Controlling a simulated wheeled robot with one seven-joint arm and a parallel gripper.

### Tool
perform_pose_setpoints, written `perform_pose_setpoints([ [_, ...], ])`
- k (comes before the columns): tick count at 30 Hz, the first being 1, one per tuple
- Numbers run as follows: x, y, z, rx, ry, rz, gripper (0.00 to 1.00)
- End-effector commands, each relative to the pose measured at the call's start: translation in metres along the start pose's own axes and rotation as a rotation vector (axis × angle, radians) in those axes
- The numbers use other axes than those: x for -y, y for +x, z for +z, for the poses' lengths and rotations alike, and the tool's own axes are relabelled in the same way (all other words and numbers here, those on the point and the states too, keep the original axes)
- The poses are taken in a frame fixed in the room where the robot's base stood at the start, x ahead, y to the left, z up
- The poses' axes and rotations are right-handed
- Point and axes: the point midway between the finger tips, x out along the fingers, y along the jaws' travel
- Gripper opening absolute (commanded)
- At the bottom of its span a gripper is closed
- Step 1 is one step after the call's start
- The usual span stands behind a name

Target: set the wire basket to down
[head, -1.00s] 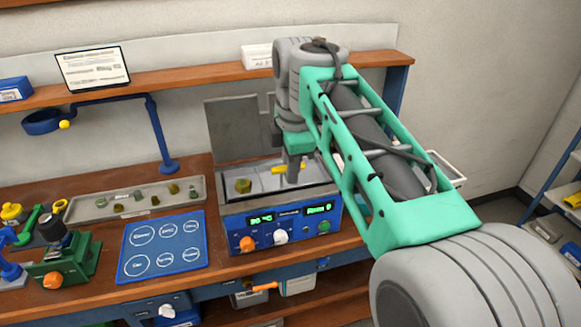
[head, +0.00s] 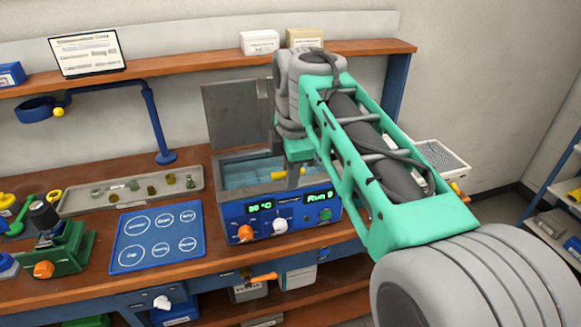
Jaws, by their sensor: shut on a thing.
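The blue bench bath (head: 232,213) stands on the bench with its grey lid (head: 236,118) open at the back. Light blue liquid (head: 240,174) shows inside it. My gripper (head: 290,182) points down over the right part of the bath. It is shut on the yellow handle (head: 277,182) of the wire basket, just above the bath's front rim. The basket's body is not clearly visible; the liquid, the front wall and my gripper hide it.
A long grey tray (head: 75,205) with several small parts and a blue mat (head: 155,240) lie to the left. A blue post with a ring (head: 158,120) rises behind. A white mesh tray (head: 441,158) is at right. A shelf (head: 200,74) runs above.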

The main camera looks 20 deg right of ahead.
Motion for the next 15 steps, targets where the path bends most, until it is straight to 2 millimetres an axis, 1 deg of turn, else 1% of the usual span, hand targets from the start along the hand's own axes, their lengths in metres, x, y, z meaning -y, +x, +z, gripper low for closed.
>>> perform_pose_setpoints([
  [1,0.0007,0.0103,-0.0001,0.000,0.000,0.008,0.00],
  [2,0.0008,0.0115,0.0000,0.000,0.000,0.009,0.00],
  [10,0.0010,0.0112,0.0000,0.000,0.000,0.004,0.00],
  [11,0.0011,0.0114,0.0000,0.000,0.000,0.004,0.17],
  [15,0.0013,0.0113,-0.0001,0.000,0.000,0.003,0.29],
])
